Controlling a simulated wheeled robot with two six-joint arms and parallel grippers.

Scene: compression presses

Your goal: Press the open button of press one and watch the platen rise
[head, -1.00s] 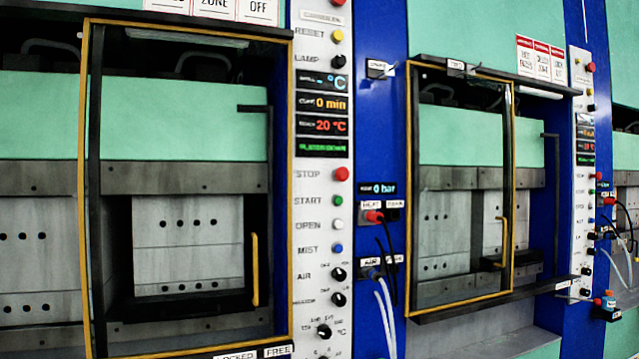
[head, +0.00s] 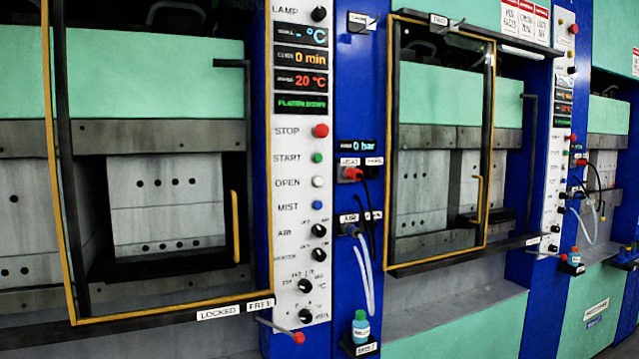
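The nearer press stands on the left, with its yellow-framed door (head: 58,200) in front of the chamber. On its white control panel (head: 287,225), the white OPEN button (head: 318,181) sits below the red STOP button (head: 320,130) and the green START button (head: 317,157), and above the blue MIST button (head: 317,205). The panel's green display line (head: 301,104) appears to read PLATEN DOWN. The grey platen block (head: 165,192) is visible in the chamber. A press number is not readable. Neither of my grippers is in view.
A second press with a yellow-framed door (head: 440,130) stands to the right with its own panel (head: 557,150). A teal bottle (head: 361,327) sits on a small holder between them. A red-tipped lever (head: 298,337) sticks out below the nearer panel. Hoses (head: 364,272) hang beside it.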

